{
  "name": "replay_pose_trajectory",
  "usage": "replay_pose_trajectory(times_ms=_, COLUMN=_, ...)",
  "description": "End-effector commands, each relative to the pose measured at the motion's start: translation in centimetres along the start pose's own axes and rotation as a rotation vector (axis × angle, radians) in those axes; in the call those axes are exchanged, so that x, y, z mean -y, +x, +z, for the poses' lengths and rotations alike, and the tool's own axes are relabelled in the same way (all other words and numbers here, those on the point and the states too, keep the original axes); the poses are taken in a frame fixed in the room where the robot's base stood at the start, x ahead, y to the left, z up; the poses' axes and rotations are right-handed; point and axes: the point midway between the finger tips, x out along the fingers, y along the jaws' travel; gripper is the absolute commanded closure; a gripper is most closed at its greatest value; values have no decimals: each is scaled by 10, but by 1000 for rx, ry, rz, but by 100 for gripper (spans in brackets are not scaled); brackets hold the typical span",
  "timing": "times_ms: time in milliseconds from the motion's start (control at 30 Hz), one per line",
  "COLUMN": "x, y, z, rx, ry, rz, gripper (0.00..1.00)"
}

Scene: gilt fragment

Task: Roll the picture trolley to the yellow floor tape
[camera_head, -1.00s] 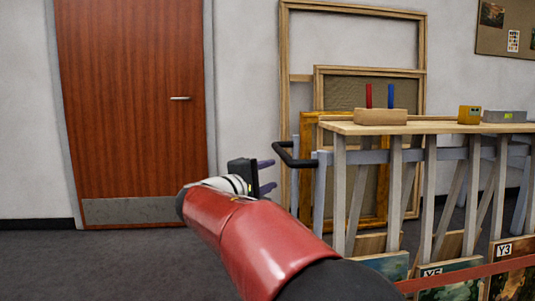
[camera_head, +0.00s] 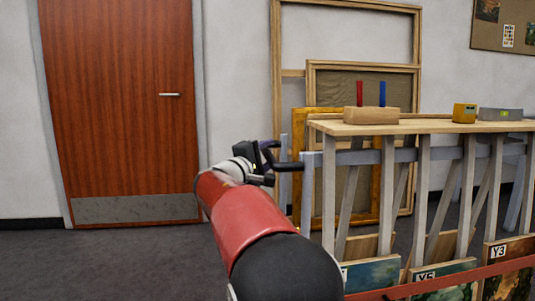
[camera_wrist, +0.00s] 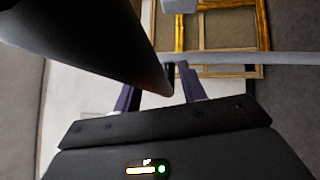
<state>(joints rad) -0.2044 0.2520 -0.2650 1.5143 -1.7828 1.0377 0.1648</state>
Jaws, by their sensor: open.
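The picture trolley (camera_head: 328,195) stands at the right in the head view, with a grey-blue rail, upright slats and framed pictures low in it. Its black handle (camera_head: 290,166) sticks out at the left end, partly hidden by my gripper. My gripper (camera_head: 272,156) is open at this handle. In the wrist view the dark handle bar (camera_wrist: 115,40) slants in from the upper left and its end lies between my two purple fingers (camera_wrist: 158,82). I cannot tell whether they touch it. The yellow floor tape is not in view.
A wooden block (camera_head: 371,116) with a red and a blue stick, a yellow box (camera_head: 464,113) and a grey box (camera_head: 500,114) sit on the wooden top. Empty frames (camera_head: 276,70) lean on the wall behind. A brown door (camera_head: 120,100) and clear grey floor (camera_head: 100,265) are at left.

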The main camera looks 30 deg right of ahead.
Motion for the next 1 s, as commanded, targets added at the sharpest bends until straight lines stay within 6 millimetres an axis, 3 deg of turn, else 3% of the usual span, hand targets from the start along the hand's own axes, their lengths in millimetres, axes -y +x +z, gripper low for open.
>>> replay_pose_trajectory(times_ms=200, x=0, y=0, z=0, rx=0, ry=0, rz=0, gripper=61)
replay_pose_trajectory(times_ms=500, x=0, y=0, z=0, rx=0, ry=0, rz=-1, gripper=100)
replay_pose_trajectory(times_ms=1000, x=0, y=-6, z=-6, rx=-2, ry=0, rz=-1, gripper=100)
